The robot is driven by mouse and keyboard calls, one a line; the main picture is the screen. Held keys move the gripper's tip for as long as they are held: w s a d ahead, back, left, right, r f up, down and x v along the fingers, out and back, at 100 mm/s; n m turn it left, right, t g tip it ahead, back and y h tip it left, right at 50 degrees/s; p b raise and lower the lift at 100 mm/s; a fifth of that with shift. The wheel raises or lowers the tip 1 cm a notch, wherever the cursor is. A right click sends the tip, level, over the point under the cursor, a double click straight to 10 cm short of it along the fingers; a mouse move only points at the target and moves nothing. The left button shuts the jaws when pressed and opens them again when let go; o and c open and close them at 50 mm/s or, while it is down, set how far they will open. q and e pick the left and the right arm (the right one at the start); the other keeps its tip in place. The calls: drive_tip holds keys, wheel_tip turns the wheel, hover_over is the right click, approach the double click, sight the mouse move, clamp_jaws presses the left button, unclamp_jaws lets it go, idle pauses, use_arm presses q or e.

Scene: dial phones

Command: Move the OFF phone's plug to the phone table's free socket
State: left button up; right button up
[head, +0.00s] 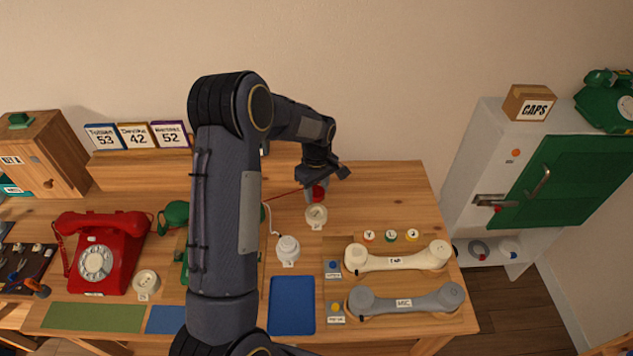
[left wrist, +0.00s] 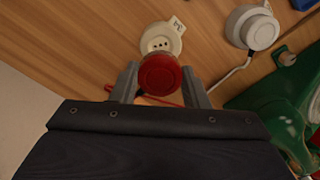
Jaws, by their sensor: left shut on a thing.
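My left gripper (head: 318,190) is shut on a red plug (left wrist: 160,75), which also shows in the head view (head: 317,195) with a thin red cord running left behind my arm. A round cream socket (left wrist: 162,38) with dark holes and a small label lies just beyond the plug; its holes are uncovered. It also shows in the head view (head: 316,214), just in front of the plug. The plug is apart from the holes; its height over the table is unclear. A red dial phone (head: 95,260) stands at left. A green phone (head: 174,218) is mostly hidden by my arm.
A white plug with a white cord sits on another socket (head: 288,250). Another socket (head: 146,283) lies by the red phone. Cream (head: 400,261) and grey (head: 400,301) handsets lie at right. A blue mat (head: 291,305) lies in front. The table's back right is clear.

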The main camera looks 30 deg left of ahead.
use_arm(q)
drive_tip(key=shift+f+b, duration=0.35)
drive_tip(key=shift+f, duration=0.25)
drive_tip(key=shift+f+b, duration=1.15)
drive_tip(key=shift+f, duration=0.9)
drive_tip(key=shift+b, duration=0.4)
drive_tip(key=shift+f+b, duration=0.45)
